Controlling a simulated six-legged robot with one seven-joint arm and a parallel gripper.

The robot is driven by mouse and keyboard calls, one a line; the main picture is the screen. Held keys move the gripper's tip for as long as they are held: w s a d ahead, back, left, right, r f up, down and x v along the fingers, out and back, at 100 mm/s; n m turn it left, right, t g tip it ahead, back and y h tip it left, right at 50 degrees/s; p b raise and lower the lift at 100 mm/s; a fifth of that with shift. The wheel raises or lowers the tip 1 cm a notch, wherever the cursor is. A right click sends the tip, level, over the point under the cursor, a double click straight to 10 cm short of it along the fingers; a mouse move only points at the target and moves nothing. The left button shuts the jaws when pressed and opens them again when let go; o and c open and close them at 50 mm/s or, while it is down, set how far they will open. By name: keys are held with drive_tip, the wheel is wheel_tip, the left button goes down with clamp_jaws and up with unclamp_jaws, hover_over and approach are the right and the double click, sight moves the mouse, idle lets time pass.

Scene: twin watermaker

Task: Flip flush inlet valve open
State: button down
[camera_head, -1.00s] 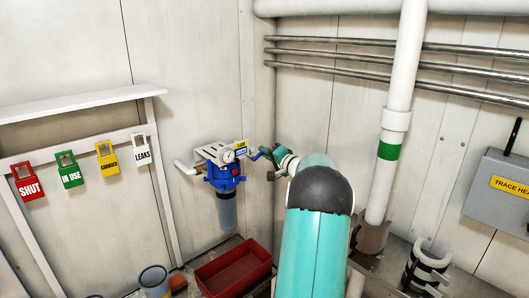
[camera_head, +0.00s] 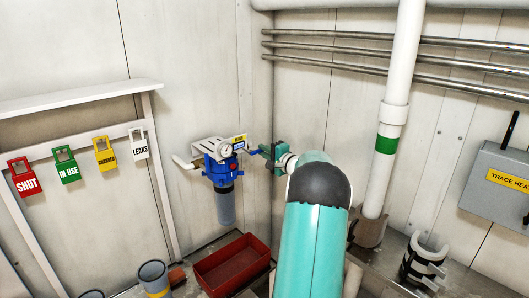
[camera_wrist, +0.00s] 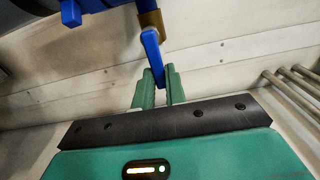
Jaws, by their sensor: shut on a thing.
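The flush inlet valve has a blue lever handle (camera_wrist: 152,54) on a brass-coloured fitting (camera_wrist: 151,22) in the wrist view. My gripper (camera_wrist: 158,88) has its green fingers shut on the lower end of the blue handle. In the head view my gripper (camera_head: 270,155) is at the right side of the blue filter housing (camera_head: 221,170), by a short pipe. The handle shows there only as a small blue piece (camera_head: 253,153), partly hidden by my gripper.
A red bin (camera_head: 232,263) stands on the floor below the filter. Hanging tags (camera_head: 65,165) line a rail at left. A white vertical pipe (camera_head: 395,110) and a grey trace heat box (camera_head: 500,180) are at right. Metal pipes (camera_head: 400,58) run along the right wall.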

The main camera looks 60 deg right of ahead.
drive_tip(key=shift+f, duration=0.15)
drive_tip(key=c, duration=1.4)
unclamp_jaws()
drive_tip(key=shift+c, duration=0.2)
drive_tip(key=shift+s, duration=0.1)
drive_tip(key=v, duration=1.3)
drive_tip(key=shift+s, duration=0.3)
